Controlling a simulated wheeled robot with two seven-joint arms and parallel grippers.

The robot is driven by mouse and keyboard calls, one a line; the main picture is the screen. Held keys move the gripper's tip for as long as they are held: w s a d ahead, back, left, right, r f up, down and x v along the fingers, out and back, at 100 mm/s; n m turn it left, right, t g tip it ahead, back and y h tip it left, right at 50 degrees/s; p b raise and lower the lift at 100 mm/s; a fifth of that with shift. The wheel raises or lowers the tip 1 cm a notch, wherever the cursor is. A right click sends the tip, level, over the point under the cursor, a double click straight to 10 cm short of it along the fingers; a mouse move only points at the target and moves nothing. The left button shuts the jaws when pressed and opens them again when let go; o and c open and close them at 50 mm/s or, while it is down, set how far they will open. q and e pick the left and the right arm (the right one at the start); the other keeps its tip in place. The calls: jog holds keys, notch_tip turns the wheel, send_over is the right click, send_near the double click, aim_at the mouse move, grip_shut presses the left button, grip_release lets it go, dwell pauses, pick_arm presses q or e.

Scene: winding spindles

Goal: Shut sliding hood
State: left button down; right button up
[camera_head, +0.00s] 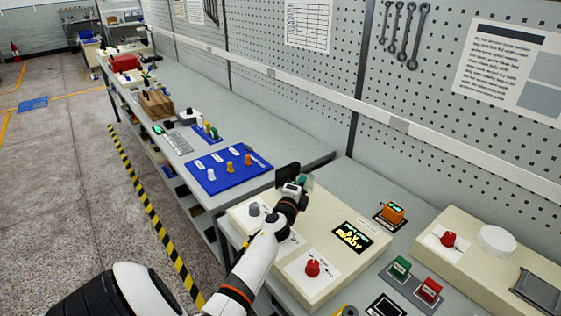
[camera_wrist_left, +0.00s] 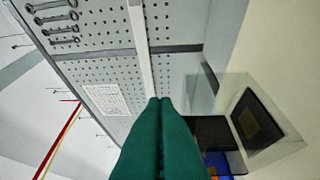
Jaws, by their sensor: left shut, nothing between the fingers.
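A clear, see-through box-like cover (camera_wrist_left: 285,135), which looks like the sliding hood, is at the right in the left wrist view, around or in front of a dark block (camera_wrist_left: 256,122). I cannot tell how far it is slid, and I cannot make it out in the head view. My left gripper (camera_head: 304,181) is over the back part of the cream machine (camera_head: 330,205). Its green fingers (camera_wrist_left: 159,103) are together and empty, left of the cover in the wrist view; contact is not clear. My right gripper is not in view.
The cream machine has a lit READY display (camera_head: 352,238) and a red knob (camera_head: 312,268). A blue board (camera_head: 228,177) with several pegs lies on the bench beyond. Another cream unit (camera_head: 465,265) stands at the right. A pegboard wall (camera_head: 280,80) runs behind the bench.

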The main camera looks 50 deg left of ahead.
pick_arm(q)
jog(key=v, duration=0.5)
jog(key=shift+s+d+f, duration=0.15)
jog(key=shift+s+f, duration=0.1)
jog(key=shift+s, duration=0.1)
jog(key=v, duration=0.3)
jog(key=shift+s+d+f+b, duration=0.1)
jog(key=shift+s+d+b, duration=0.05)
jog(key=shift+s+b, duration=0.25)
jog(key=b+v, duration=0.1)
jog(key=v, duration=0.4)
jog(key=b+v, duration=0.1)
jog(key=v, duration=0.3)
jog(key=shift+s+d, duration=0.3)
jog(key=shift+s+d+r, duration=0.2)
jog(key=shift+s+r, duration=0.05)
jog(key=shift+s, duration=0.1)
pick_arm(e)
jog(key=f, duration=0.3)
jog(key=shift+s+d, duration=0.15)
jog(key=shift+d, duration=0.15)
